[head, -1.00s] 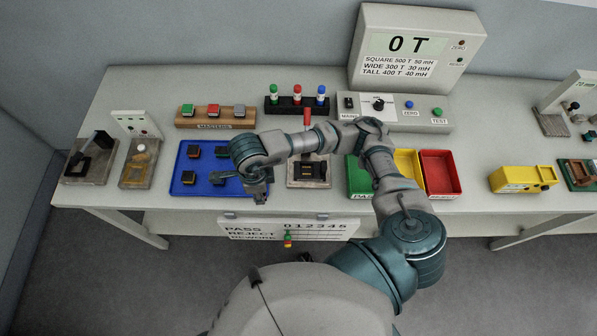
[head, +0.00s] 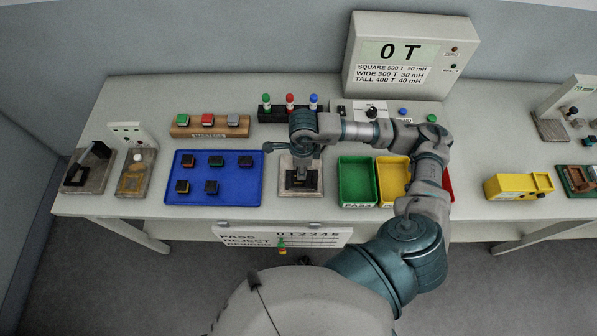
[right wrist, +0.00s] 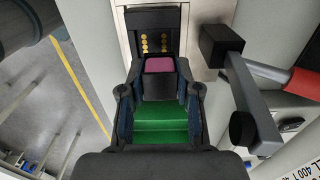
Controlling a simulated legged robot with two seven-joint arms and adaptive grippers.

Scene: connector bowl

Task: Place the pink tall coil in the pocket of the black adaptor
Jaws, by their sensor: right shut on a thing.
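The pink tall coil (right wrist: 160,65) shows its pink top in the right wrist view, with black sides, between the tips of my right gripper (right wrist: 160,92). My right gripper is shut on it. In the head view my right gripper (head: 303,178) points down over the test fixture, and the coil is hidden there. The black adaptor (right wrist: 155,20) lies just beyond the coil in the right wrist view, with gold contacts (right wrist: 155,43) showing. I cannot tell whether the coil touches the adaptor or is inside its pocket. My left gripper is not in view.
A blue tray (head: 225,197) with several coils is left of the fixture. Green (head: 357,180) and yellow (head: 390,172) bins are right of it. A grey bar with black ends (right wrist: 255,105) and a red handle (right wrist: 305,83) stand close beside my right gripper.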

